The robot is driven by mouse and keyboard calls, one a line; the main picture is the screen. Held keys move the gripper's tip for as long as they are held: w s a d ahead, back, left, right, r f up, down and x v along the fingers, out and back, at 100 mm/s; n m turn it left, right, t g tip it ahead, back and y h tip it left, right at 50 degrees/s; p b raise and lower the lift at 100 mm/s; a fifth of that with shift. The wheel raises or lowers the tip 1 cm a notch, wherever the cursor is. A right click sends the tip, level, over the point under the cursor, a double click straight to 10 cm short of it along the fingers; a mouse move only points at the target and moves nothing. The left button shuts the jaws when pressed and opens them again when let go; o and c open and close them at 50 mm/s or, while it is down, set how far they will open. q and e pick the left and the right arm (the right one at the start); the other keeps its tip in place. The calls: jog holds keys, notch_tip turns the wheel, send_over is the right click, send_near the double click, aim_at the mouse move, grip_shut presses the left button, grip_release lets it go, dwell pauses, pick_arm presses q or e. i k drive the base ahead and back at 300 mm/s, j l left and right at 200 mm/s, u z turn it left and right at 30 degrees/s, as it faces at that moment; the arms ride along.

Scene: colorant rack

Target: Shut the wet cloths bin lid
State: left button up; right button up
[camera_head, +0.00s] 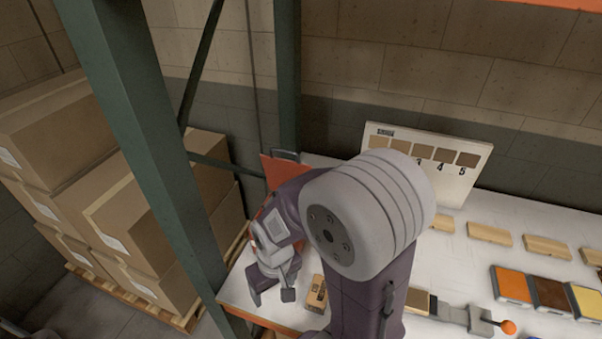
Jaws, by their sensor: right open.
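An orange-red panel with a dark edge piece (277,168) stands raised at the back left corner of the white shelf. It looks like the wet cloths bin's lid standing open; my right arm hides most of the bin below it. My right gripper (272,294) points down, open and empty, over the left end of the shelf, in front of and below the panel. It looks apart from the panel. My left gripper is not in view.
A green rack post (150,150) rises left of the shelf. A small wooden block (316,294) lies right of my gripper. A numbered swatch board (460,178) stands behind. Colour pads (553,293) and a tool with an orange knob (508,327) lie right. Stacked boxes (140,215) stand left.

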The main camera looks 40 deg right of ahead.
aim_at(277, 171)
jog(key=z, duration=1.15)
